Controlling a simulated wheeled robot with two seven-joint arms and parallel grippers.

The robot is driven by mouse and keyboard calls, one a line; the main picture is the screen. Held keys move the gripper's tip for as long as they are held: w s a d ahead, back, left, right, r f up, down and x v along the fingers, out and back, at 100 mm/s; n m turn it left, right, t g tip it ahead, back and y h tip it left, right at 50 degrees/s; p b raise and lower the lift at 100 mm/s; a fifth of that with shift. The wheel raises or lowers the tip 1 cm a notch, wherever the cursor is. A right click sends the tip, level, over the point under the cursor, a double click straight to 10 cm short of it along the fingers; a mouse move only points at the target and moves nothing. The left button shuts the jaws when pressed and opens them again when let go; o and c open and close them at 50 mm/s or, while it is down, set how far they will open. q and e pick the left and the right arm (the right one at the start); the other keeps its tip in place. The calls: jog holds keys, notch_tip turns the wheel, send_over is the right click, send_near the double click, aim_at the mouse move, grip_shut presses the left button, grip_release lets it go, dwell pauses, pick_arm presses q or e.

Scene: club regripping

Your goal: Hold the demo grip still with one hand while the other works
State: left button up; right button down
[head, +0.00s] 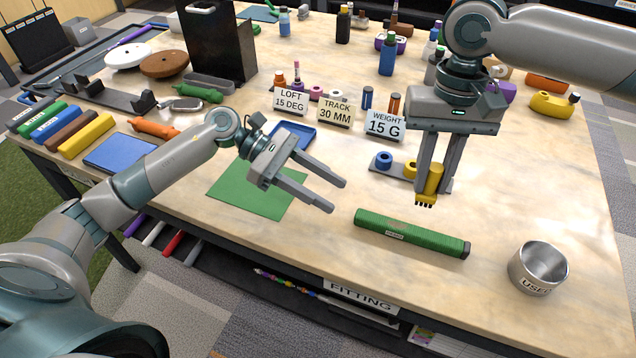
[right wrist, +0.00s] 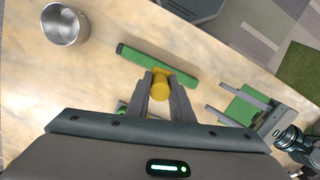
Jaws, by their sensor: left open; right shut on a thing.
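A long green demo grip (head: 411,233) with a dark end cap and a small white label lies on the table near its front edge. It also shows in the right wrist view (right wrist: 146,62). My left gripper (head: 338,196) is open and empty, left of the grip and apart from it, over the table by the green mat. My right gripper (head: 433,180) is shut on a yellow cylindrical tool (head: 430,183) with short prongs at its lower end. It holds the tool upright above and behind the grip. In the right wrist view the yellow tool (right wrist: 160,83) sits between the fingers.
A metal cup (head: 538,268) marked USED stands right of the grip. A holder with a blue ring (head: 384,159) is behind. A green mat (head: 245,188) lies left.

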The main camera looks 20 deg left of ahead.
aim_at(369, 215)
pick_arm(q)
jog(key=x, duration=1)
grip_shut()
dwell(0.4)
dwell(0.6)
pick_arm(e)
jog(key=a, duration=0.3)
dwell(0.3)
